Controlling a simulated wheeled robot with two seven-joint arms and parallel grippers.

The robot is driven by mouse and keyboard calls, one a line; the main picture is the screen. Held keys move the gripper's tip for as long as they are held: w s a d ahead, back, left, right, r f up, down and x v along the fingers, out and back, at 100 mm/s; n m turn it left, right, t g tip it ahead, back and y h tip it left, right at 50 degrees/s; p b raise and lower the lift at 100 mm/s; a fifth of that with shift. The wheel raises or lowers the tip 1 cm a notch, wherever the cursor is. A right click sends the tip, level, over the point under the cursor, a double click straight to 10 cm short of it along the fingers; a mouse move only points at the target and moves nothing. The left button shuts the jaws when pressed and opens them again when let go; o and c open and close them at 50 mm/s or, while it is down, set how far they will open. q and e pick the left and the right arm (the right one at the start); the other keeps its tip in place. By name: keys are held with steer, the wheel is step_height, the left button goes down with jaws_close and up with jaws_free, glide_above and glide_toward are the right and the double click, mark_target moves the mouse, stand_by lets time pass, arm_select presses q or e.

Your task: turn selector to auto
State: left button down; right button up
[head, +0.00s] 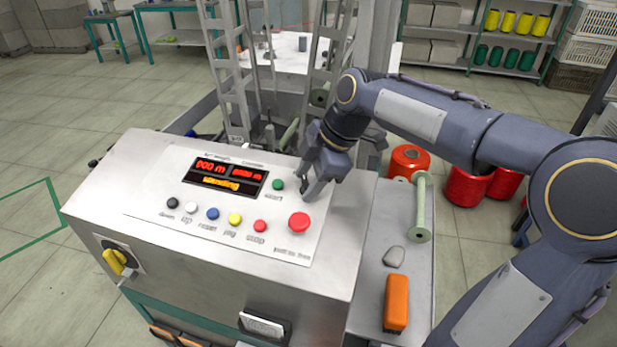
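The silver control panel (150,190) stands in front of me in the head view. My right gripper (311,188) points down at its upper right part, between the green start button (278,184) and the big red mushroom button (299,222). A small dark part shows at the fingertips; it may be the selector, but the gripper mostly hides that spot, so its setting cannot be read. Whether the fingers are shut on it is unclear. A yellow rotary switch (115,261) sits on the panel's front face at the left. My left gripper is out of view.
A lit display (225,178) and a row of coloured buttons, including a yellow one (235,219), lie left of the gripper. An orange box (396,303), a grey lump (394,257) and a pale green bobbin (420,207) are on the side shelf. Red spools (466,187) stand behind.

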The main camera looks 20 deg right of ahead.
steer(key=c, duration=0.6)
steer(key=shift+s+f+m+t+b, duration=0.1)
steer(key=shift+m+t+b, duration=0.3)
steer(key=shift+m+b, duration=0.55)
steer(key=shift+a+m+t+h+b, duration=0.1)
steer(key=shift+m+t+h+b, duration=0.45)
steer(key=shift+m, duration=0.7)
steer(key=m+t+b, duration=0.1)
steer(key=m, duration=0.1)
steer(key=m+h+b, duration=0.1)
steer(key=m, duration=0.1)
steer(key=shift+s+t, duration=0.1)
steer(key=shift+t, duration=0.25)
steer(key=shift+a+m+t+h+b, duration=0.1)
steer(key=shift+m+t+h+b, duration=0.45)
steer(key=shift+m, duration=1.15)
steer(key=shift+h, duration=0.3)
steer(key=o, duration=1)
